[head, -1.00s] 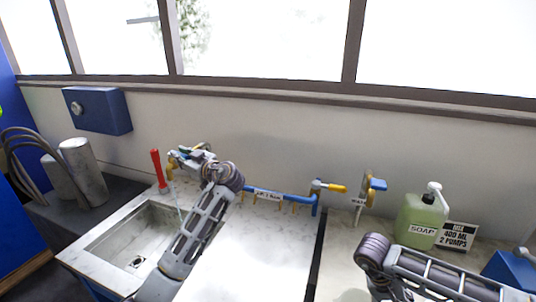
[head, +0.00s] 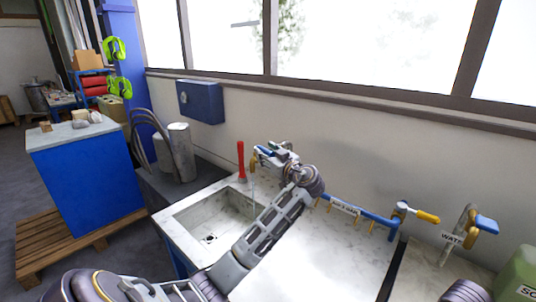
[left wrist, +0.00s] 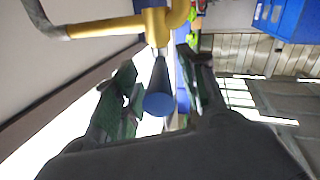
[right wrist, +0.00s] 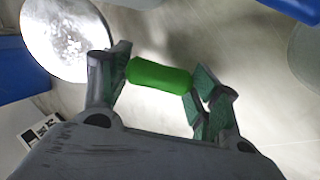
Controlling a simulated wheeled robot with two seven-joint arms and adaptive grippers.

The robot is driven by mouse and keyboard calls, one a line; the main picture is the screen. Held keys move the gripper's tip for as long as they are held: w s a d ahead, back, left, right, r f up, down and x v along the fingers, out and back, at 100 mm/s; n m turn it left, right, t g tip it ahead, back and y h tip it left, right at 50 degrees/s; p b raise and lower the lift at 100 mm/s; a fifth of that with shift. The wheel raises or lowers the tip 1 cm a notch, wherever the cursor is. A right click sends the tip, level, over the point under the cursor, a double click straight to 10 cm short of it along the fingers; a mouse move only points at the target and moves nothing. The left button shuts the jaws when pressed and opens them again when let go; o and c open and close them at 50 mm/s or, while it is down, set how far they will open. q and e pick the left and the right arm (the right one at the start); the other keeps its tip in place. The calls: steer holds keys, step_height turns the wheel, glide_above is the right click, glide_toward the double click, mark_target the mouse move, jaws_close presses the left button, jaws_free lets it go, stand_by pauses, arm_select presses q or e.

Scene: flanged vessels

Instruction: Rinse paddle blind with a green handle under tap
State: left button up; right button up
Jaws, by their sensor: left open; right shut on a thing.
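The green handle (right wrist: 160,76) of the paddle blind lies between the fingers of my right gripper (right wrist: 160,78), which is shut on it. A shiny round metal disc (right wrist: 65,38) shows beyond the left finger; its join to the handle is hidden there. The yellow tap (left wrist: 157,24) with a blue-ended handle (left wrist: 158,104) stands between the open fingers of my left gripper (left wrist: 155,100). In the head view, my left gripper (head: 275,155) is at the tap behind the sink (head: 178,222). A thin pale line, perhaps water, drops there. My right gripper is outside the head view.
A red upright handle (head: 241,160) stands beside the tap. A blue pipe with outlets (head: 365,212) and a water tap (head: 486,224) line the wall to the right. A soap container (head: 518,272) is at the right edge. Metal cylinders (head: 181,152) stand left of the sink.

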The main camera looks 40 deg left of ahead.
arm_select(q)
steer(key=shift+d, duration=0.1)
steer(key=v, duration=1.2)
steer(key=shift+w+f, duration=0.1)
stand_by(0.5)
